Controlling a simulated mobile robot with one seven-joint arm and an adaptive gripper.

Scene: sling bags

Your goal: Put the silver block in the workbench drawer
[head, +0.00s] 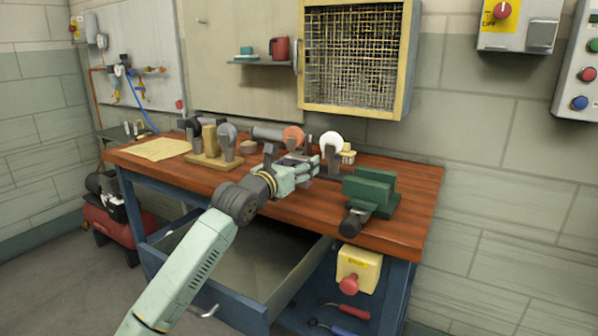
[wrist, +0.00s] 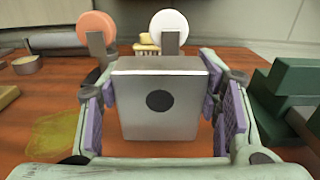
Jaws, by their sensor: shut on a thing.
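The silver block (wrist: 160,120) is a grey box with a dark round mark on its face. In the wrist view it stands between the purple-padded fingers of my gripper (wrist: 163,112), which is shut on it. In the head view my gripper (head: 312,170) is over the wooden top of the workbench (head: 400,225); the block is mostly hidden there. I cannot tell whether the block touches the bench top. The workbench drawer (head: 285,275) is pulled open below the bench's front edge, under my arm, and its visible inside looks empty.
A green vise (head: 372,192) stands right of my gripper. A grinder with an orange wheel (head: 293,137) and a white wheel (head: 331,144) is behind it. A wooden tool holder (head: 213,160) stands to the left. A yellow switch box (head: 358,268) is right of the drawer.

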